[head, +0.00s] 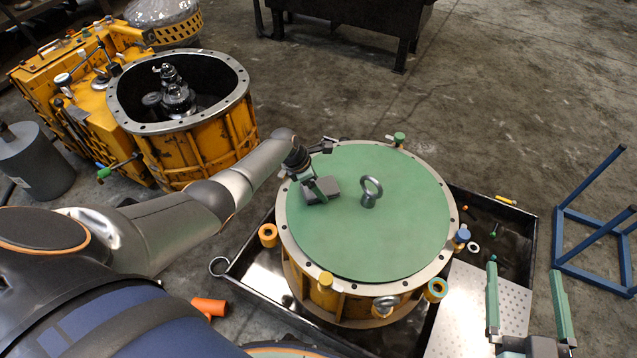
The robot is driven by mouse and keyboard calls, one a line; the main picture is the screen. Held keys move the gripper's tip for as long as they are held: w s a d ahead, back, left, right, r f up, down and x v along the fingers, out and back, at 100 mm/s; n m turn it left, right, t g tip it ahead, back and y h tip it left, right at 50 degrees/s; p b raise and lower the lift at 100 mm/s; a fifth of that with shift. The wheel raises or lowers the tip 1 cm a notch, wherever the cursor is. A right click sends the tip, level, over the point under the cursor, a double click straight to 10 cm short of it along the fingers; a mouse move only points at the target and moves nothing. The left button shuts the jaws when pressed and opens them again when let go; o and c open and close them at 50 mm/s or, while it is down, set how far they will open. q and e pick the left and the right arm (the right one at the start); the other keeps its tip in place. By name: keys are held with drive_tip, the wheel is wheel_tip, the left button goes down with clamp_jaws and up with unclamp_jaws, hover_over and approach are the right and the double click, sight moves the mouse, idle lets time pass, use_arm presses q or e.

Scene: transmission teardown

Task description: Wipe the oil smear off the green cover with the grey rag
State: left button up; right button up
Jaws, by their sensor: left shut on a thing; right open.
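The green cover (384,226) is the round top of a yellow housing with a bolted metal rim. An eye bolt (371,190) stands up near its middle. My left gripper (322,190) is shut on the grey rag (322,191), a flat grey block at the upper left of the cover, left of the eye bolt. The rag seems to rest on the cover, but I cannot tell how firmly it touches. I see no oil smear on the visible green surface; the rag and gripper hide a small patch. My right gripper (526,305) is open and empty at the lower right.
The housing stands in a dark tray (518,222) with small loose parts and a perforated plate (478,305). Coloured fittings and another ring bolt (386,303) line the rim. An open yellow housing (200,140) stands at upper left, a blue frame (592,222) at right.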

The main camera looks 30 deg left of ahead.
sight(325, 178)
use_arm(q)
drive_tip(key=shift+s+f, duration=0.3)
drive_tip(key=shift+s, duration=0.1)
drive_tip(key=shift+r+p, duration=0.1)
drive_tip(key=shift+p, duration=0.2)
drive_tip(key=shift+w+f+b, duration=0.2)
drive_tip(key=shift+w+b, duration=0.45)
drive_tip(key=shift+b, duration=0.3)
drive_tip(key=w+b, duration=0.2)
drive_tip(key=b, duration=0.1)
drive_tip(key=shift+w+r, duration=0.15)
drive_tip(key=shift+w, duration=0.1)
drive_tip(key=shift+w+r, duration=0.2)
drive_tip(key=shift+w, duration=0.2)
drive_tip(key=w+b, duration=0.1)
drive_tip(key=b, duration=0.1)
drive_tip(key=shift+w+f+b, duration=0.1)
drive_tip(key=shift+f+b, duration=0.05)
drive_tip(key=shift+b, duration=0.25)
drive_tip(key=w+b, duration=0.2)
drive_tip(key=b, duration=0.2)
drive_tip(key=shift+w, duration=0.15)
drive_tip(key=shift+w+b, duration=0.2)
drive_tip(key=shift+b, duration=0.35)
drive_tip(key=shift+r, duration=0.2)
use_arm(e)
wheel_tip(325, 178, down, 14)
drive_tip(key=shift+r+h, duration=0.2)
drive_tip(key=shift+h, duration=0.1)
